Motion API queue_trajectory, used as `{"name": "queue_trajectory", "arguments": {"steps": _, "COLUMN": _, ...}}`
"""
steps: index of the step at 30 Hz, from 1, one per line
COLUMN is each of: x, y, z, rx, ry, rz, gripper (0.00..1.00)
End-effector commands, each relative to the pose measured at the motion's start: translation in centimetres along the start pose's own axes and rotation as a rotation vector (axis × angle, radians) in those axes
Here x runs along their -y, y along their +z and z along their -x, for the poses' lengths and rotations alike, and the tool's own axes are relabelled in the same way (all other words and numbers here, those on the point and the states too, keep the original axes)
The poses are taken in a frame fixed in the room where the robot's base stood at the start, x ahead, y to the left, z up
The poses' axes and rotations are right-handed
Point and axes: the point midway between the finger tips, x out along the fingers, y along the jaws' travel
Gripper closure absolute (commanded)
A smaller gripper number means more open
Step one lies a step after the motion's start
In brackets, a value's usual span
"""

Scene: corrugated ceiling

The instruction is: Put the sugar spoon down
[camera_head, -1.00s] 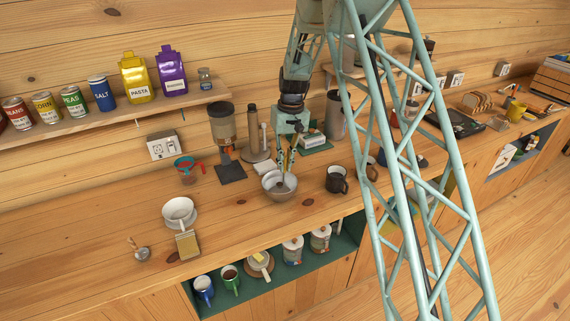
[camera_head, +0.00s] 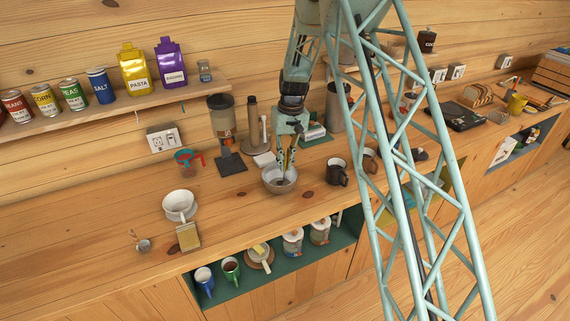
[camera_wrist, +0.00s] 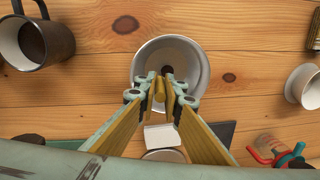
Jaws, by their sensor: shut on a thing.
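The sugar spoon (camera_wrist: 159,90) shows in the wrist view as a short wooden handle end between my fingertips. My gripper (camera_wrist: 161,92) is shut on it; it also shows in the head view (camera_head: 286,160), pointing down. A grey bowl (camera_head: 268,186) stands on the counter directly below my gripper. In the wrist view the bowl (camera_wrist: 146,58) has a pale rim and something dark in its middle. The spoon's lower part is hidden by my fingers and the bowl, so I cannot tell whether it touches the bowl.
A dark mug (camera_head: 337,173) stands right of the bowl. A grinder (camera_head: 222,125) and a tall cylinder (camera_head: 252,125) stand behind it. The wooden counter (camera_head: 232,205) left of the bowl is clear.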

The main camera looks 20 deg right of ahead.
Motion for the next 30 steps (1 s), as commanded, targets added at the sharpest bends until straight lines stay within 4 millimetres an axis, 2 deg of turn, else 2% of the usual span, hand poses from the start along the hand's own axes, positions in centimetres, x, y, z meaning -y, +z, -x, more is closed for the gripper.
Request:
{"name": "queue_trajectory", "arguments": {"steps": 2, "x": 0.0, "y": 0.0, "z": -0.2, "rx": 0.000, "ry": 0.000, "rz": 0.000, "gripper": 1.00}}
{"name": "queue_trajectory", "arguments": {"steps": 3, "x": 0.0, "y": 0.0, "z": -0.2, "rx": 0.000, "ry": 0.000, "rz": 0.000, "gripper": 0.91}}
{"name": "queue_trajectory", "arguments": {"steps": 7, "x": 0.0, "y": 0.0, "z": -0.1, "rx": 0.000, "ry": 0.000, "rz": 0.000, "gripper": 0.79}}
{"name": "queue_trajectory", "arguments": {"steps": 22, "x": 0.0, "y": 0.0, "z": 0.2, "rx": 0.000, "ry": 0.000, "rz": 0.000, "gripper": 0.79}}
{"name": "queue_trajectory", "arguments": {"steps": 30, "x": 0.0, "y": -0.1, "z": 2.4, "rx": -0.002, "ry": 0.000, "rz": 0.001, "gripper": 0.79}}
